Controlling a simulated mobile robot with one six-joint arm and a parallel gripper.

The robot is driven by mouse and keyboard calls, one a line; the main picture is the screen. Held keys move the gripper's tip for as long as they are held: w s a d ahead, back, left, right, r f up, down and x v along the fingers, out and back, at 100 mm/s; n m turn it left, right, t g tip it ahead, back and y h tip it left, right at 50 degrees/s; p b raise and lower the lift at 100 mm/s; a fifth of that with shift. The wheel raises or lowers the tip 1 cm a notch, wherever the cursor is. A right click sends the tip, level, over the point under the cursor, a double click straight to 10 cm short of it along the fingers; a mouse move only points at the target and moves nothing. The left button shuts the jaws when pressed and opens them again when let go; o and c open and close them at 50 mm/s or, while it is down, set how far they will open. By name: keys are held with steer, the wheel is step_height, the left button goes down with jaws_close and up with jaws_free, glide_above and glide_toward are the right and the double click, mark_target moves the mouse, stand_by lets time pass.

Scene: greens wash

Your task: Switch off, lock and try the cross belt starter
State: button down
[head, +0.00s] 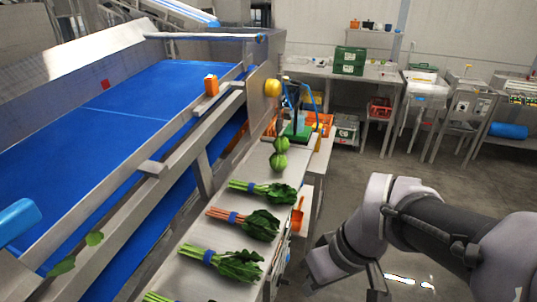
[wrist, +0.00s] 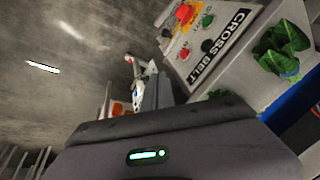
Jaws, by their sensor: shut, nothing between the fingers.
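The cross belt starter (wrist: 205,40) is a tilted light panel at the upper right of the wrist view, with a black "CROSS BELT" label (wrist: 220,48). It carries a red knob (wrist: 184,13), a green button (wrist: 207,20), a red button (wrist: 184,54) and a dark round control (wrist: 208,46). I cannot read the switch position. In the head view I cannot make out the starter. My gripper (head: 325,268) is low beside the bench there, shut and empty. Its dark housing fills the bottom of the wrist view, apart from the starter; its fingertips are not clear. I cannot pick out a lock.
A steel bench (head: 207,268) holds several bunches of leafy greens (head: 262,190). A blue conveyor belt (head: 125,105) runs to its left. An orange scoop (head: 297,215) hangs at the bench's right side. Equipment tables stand at the back; the floor (head: 365,158) between is clear.

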steer(key=s+r+m+t+h, duration=0.1)
steer(key=s+r+m+t, duration=0.3)
steer(key=m, duration=0.5)
steer(key=s+d+r, duration=0.1)
steer(key=s, duration=0.1)
steer(key=shift+s+r, duration=0.25)
steer(key=shift+s, duration=0.05)
stand_by(1.3)
